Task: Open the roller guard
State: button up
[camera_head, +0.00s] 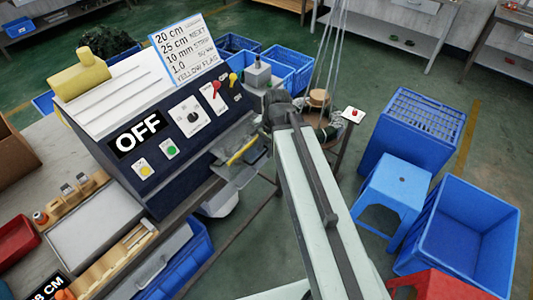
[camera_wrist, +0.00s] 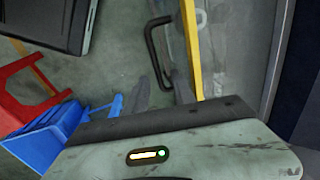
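The roller guard (camera_wrist: 235,50) is a clear grey panel with a yellow edge bar (camera_wrist: 192,45) in the wrist view. A black bracket-shaped handle (camera_wrist: 151,42) stands out from its left side. My gripper (camera_wrist: 163,78) has two dark fingers, apart, at the lower part of the handle; contact is unclear. In the head view the guard's yellow bar (camera_head: 243,151) shows at the front right of the dark machine (camera_head: 165,140). My arm hides the gripper's fingertips there. The guard appears down; its exact angle is hard to tell.
The machine's panel shows an OFF sign (camera_head: 138,139), a green button (camera_head: 169,149) and a red switch (camera_head: 214,88). A blue stool (camera_head: 398,182) and blue crates (camera_head: 460,235) stand at right. A small round table (camera_head: 318,116) is behind my arm. Green floor lies between.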

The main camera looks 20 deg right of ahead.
jog(key=shift+r, duration=0.1)
grip_shut()
jog(key=shift+w, duration=0.1)
dwell(1.1)
